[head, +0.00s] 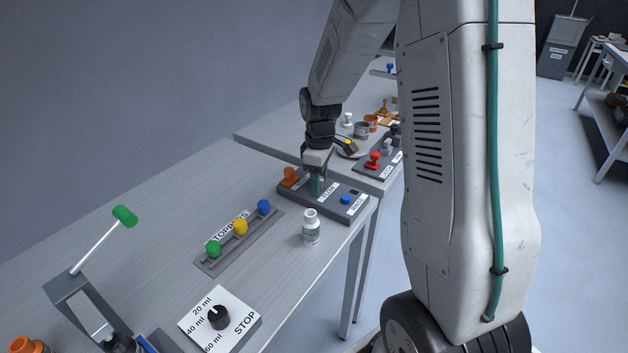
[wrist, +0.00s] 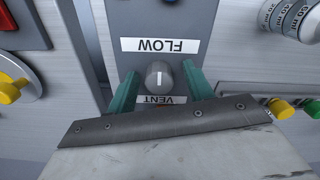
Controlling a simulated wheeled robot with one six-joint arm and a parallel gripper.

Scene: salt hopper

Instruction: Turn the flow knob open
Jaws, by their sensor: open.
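The flow knob (wrist: 160,74) is a small round grey knob with a white pointer line, set on a dark grey panel between a FLOW label (wrist: 160,46) and a VENT label, which is partly covered by my gripper. The pointer line runs roughly up and down the wrist view. My gripper (wrist: 159,80) is open, with one teal finger on each side of the knob and a visible gap on both sides. In the head view my gripper (head: 317,186) points down over the panel (head: 339,202) and hides the knob.
A white bottle (head: 310,228) stands close in front. A red-knobbed panel (head: 372,163) lies beyond.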

